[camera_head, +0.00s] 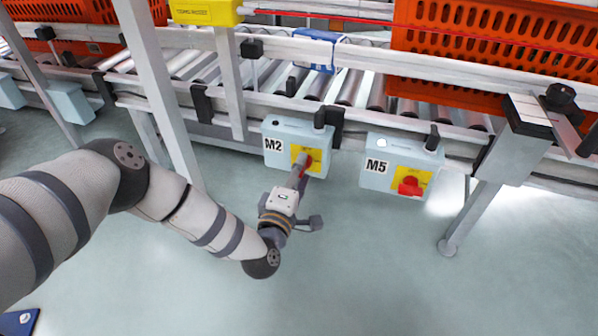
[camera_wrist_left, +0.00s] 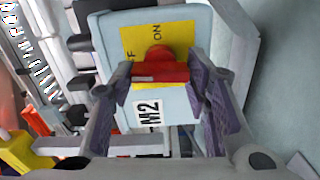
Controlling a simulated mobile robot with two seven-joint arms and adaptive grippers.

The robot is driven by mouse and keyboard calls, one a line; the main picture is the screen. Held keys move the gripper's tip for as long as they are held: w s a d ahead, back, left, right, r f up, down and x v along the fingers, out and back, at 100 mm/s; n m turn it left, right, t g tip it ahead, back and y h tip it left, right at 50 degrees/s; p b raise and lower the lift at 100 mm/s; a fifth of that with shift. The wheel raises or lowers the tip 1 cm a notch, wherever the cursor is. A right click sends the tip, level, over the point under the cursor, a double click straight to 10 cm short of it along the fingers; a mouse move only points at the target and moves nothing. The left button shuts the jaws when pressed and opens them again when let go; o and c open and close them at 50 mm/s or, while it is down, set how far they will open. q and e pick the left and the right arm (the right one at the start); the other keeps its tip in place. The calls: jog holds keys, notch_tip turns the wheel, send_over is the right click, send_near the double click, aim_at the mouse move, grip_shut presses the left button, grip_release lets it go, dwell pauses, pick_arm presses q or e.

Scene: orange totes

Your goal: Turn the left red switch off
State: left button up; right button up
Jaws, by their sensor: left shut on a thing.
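The left red switch (camera_head: 307,160) sits on the yellow plate of the grey-blue M2 box (camera_head: 283,134). In the left wrist view its red handle (camera_wrist_left: 160,70) lies level across the picture, with a partly hidden OFF label near its left end and ON above its knob. My left gripper (camera_head: 303,172) reaches the box from below. It is shut on the handle, with one finger at each end in the wrist view (camera_wrist_left: 160,80). My right gripper is in no view.
The M5 box (camera_head: 377,170) with its own red switch (camera_head: 410,187) hangs to the right. Roller conveyor rails run behind and above, with orange totes (camera_head: 500,40) on top. A metal leg (camera_head: 160,90) stands near my left arm. The floor below the boxes is clear.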

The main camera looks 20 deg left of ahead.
pick_arm(q)
jog(key=shift+d+n, duration=0.2)
jog(key=shift+n, duration=0.4)
jog(key=o, duration=1.2)
jog(key=shift+c, duration=0.2)
jog(key=shift+a, duration=0.1)
jog(key=s, duration=1.2)
jog(key=shift+d, duration=0.45)
